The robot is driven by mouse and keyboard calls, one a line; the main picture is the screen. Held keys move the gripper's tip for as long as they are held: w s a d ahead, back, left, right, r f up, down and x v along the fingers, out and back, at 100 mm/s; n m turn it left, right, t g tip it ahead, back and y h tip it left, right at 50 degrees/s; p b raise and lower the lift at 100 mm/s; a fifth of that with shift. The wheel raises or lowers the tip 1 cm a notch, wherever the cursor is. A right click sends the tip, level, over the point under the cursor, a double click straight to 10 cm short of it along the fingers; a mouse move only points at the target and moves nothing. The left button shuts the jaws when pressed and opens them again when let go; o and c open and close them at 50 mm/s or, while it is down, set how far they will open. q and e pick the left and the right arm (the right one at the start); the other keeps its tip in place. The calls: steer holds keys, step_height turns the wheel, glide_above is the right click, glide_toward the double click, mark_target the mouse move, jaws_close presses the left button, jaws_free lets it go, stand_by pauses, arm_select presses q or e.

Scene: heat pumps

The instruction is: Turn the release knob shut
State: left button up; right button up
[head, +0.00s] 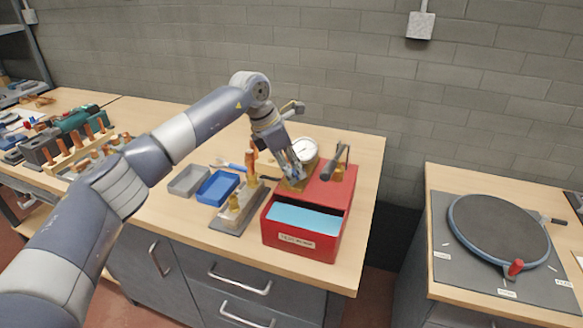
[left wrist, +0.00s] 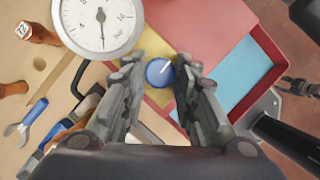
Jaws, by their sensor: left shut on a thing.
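My left gripper (head: 297,172) points down at the back left of a red pump unit (head: 272,240). In the left wrist view its two fingers (left wrist: 160,88) are on either side of a round blue release knob (left wrist: 158,73), closed on it. A white line on the knob points up and to the right in that view. The knob sits on a yellow block (left wrist: 152,45) beside the red body. In the head view the fingers hide the knob. A round white pressure gauge (left wrist: 97,22) stands next to it, also visible in the head view (head: 305,149).
A dark lever (head: 339,160) rises at the unit's right. A blue tray (head: 218,188), a grey tray (head: 188,181) and a metal block with brass parts (head: 238,208) stand to the left. A turntable (head: 498,228) is on a separate bench at right.

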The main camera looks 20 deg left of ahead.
arm_select(q)
steer(key=o, duration=1.1)
steer(key=shift+r, duration=0.15)
steer(key=shift+c, duration=0.2)
steer(key=shift+a, duration=0.1)
steer(key=v, duration=0.8)
